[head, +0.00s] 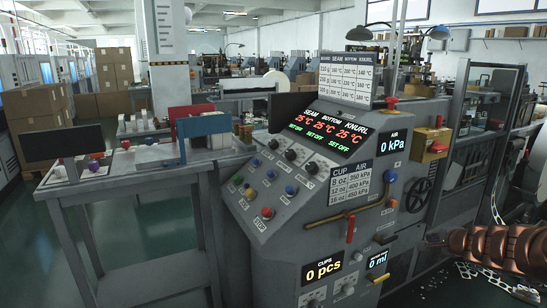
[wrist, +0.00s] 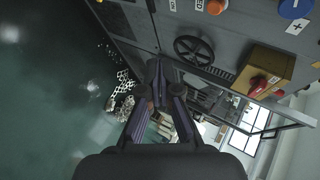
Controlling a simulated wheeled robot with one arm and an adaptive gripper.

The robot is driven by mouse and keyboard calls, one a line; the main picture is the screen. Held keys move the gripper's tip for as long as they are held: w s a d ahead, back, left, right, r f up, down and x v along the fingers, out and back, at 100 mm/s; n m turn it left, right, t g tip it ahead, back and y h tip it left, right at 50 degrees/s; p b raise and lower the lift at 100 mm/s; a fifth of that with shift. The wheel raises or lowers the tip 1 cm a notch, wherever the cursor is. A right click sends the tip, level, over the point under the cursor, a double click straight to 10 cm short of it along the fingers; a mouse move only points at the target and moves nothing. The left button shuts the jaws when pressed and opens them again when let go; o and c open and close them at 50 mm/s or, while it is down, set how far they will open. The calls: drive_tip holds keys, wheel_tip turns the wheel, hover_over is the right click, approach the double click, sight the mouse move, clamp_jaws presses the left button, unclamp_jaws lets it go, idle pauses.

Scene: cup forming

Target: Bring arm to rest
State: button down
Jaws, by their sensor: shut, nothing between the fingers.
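My gripper (wrist: 158,72) shows in the wrist view with its dark fingers together and nothing between them. It is in the air, apart from the grey machine, whose side fills the upper part of that view. The black handwheel (wrist: 194,50) on the machine appears just right of the fingertips in the picture. In the head view the machine's control panel (head: 262,218) stands at the centre, and I cannot make out my gripper's fingers there.
A workbench (head: 140,178) with small cups and a blue frame stands left of the machine. The handwheel (head: 418,194) and a yellow box (head: 427,143) project at its right side. White perforated scrap (wrist: 122,95) lies on the green floor (wrist: 50,90), which is otherwise mostly clear.

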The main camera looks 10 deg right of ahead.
drive_tip(key=a+r+n+g+y, duration=0.1)
drive_tip(key=a+r+n+y, duration=0.15)
drive_tip(key=a, duration=0.85)
drive_tip(key=a+r+n+g+y, duration=0.1)
drive_tip(key=a+n+y, duration=0.25)
drive_tip(key=a, duration=0.65)
drive_tip(key=a+r+n+y, duration=0.2)
drive_tip(key=a+n, duration=0.2)
drive_tip(key=a, duration=0.7)
drive_tip(key=s+a+f+n+g, duration=0.3)
drive_tip(key=s+a+n+g, duration=0.15)
drive_tip(key=s+a, duration=0.65)
drive_tip(key=s+a+f+n+g+h, duration=0.25)
drive_tip(key=s+n+g, duration=0.2)
drive_tip(key=s, duration=1.25)
drive_tip(key=s+d+g+h, duration=0.3)
drive_tip(key=s+d, duration=0.2)
drive_tip(key=s, duration=0.7)
drive_tip(key=s+p+v, duration=0.1)
drive_tip(key=p+v, duration=1.2)
drive_tip(key=p, duration=0.1)
drive_tip(key=shift+r+t, duration=0.3)
drive_tip(key=shift+t, duration=0.1)
